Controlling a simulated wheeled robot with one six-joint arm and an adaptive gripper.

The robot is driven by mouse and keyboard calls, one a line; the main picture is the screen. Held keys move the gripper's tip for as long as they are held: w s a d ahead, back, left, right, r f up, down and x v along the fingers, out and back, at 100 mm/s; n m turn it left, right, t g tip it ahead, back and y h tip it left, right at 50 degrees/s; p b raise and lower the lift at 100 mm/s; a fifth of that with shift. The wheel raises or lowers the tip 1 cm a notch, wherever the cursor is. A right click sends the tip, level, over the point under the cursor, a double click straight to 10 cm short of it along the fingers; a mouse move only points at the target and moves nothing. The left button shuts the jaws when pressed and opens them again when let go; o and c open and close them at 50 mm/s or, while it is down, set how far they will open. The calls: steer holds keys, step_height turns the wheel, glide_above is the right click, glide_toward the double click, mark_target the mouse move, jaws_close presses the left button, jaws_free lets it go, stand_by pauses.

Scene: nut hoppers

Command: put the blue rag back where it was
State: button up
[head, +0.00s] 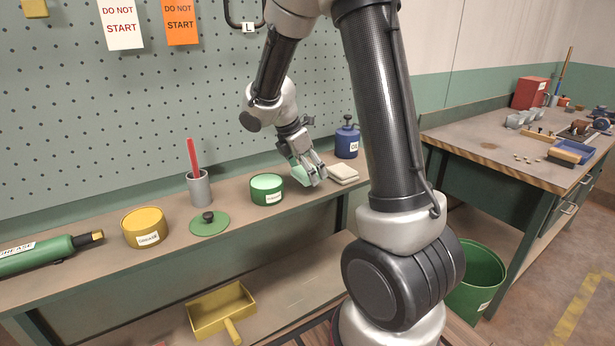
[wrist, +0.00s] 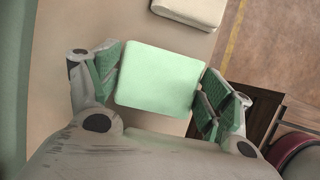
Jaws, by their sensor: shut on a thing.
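My gripper (head: 312,172) is over the bench, close to its surface. It is shut on a pale green folded rag (wrist: 158,78), which sits between the two fingers in the wrist view. The green rag also shows in the head view (head: 301,175), partly hidden by the fingers. A cream folded rag (head: 342,173) lies on the bench just right of my gripper; part of it shows at the top of the wrist view (wrist: 192,8). I see no blue rag in either view.
A green tin (head: 267,190) stands just left of my gripper. A blue oil can (head: 347,140) stands behind the cream rag. A green lid (head: 209,224), a grey cup (head: 199,188) and a yellow tin (head: 145,228) are further left. A pegboard wall rises behind.

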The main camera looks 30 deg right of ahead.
steer(key=shift+f, duration=1.05)
steer(key=o, duration=1)
steer(key=shift+f, duration=0.1)
steer(key=shift+o, duration=0.2)
steer(key=v, duration=1.2)
steer(key=s+r+m+t+y, duration=0.2)
steer(key=s+r+m, duration=0.1)
steer(key=s+m, duration=0.6)
steer(key=s+r+m+t+y, duration=0.2)
steer(key=s+m, duration=0.7)
steer(key=s, duration=0.5)
steer(key=shift+s+r+y, duration=0.3)
steer(key=shift+r, duration=0.2)
steer(key=shift+a, duration=0.1)
